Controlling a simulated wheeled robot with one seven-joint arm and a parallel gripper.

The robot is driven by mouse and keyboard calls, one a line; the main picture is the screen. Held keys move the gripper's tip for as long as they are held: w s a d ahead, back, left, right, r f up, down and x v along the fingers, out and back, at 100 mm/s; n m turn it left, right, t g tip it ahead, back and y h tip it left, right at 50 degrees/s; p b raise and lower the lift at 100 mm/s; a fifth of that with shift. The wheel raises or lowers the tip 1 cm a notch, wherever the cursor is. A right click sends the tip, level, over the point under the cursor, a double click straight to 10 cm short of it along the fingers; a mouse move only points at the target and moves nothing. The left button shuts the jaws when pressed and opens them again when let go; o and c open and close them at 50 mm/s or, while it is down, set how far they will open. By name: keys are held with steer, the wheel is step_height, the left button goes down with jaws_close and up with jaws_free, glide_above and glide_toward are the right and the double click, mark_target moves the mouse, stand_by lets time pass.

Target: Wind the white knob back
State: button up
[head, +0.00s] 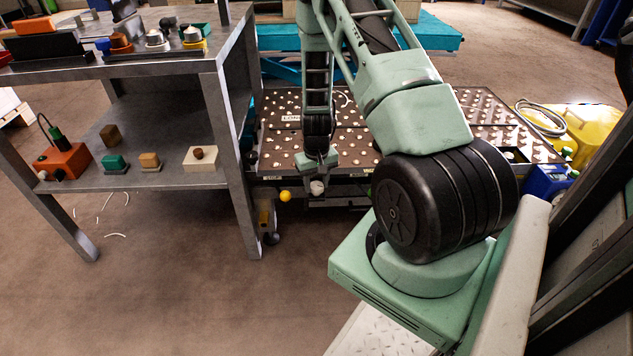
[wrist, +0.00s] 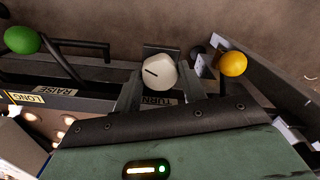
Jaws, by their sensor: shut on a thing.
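The white knob (wrist: 159,73) sits near the middle of the wrist view, with a short dark line on its face. A label reading TURN (wrist: 160,100) is beside it, partly covered. My gripper (wrist: 150,82) is shut on the knob, with one finger on each side of it. In the head view the knob (head: 317,187) shows small and pale just below my gripper (head: 318,172), at the near edge of the ball-topped table (head: 275,150). The finger contact is too small to make out there.
A yellow ball knob (wrist: 233,64) is close on the right in the wrist view, and a green ball knob (wrist: 22,40) is at the left by a RAISE label. A grey metal bench (head: 235,130) with several items stands left in the head view.

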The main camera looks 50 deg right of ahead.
mark_target(316, 185)
steer(key=shift+r+m+p, duration=0.3)
steer(key=shift+m+p, duration=0.7)
steer(key=shift+m, duration=0.1)
steer(key=shift+f+m+p, duration=0.3)
steer(key=shift+m+p, duration=0.05)
steer(key=shift+m, duration=0.75)
steer(key=o, duration=1)
step_height(316, 185, up, 18)
steer(key=p, duration=0.5)
steer(key=shift+f, duration=0.25)
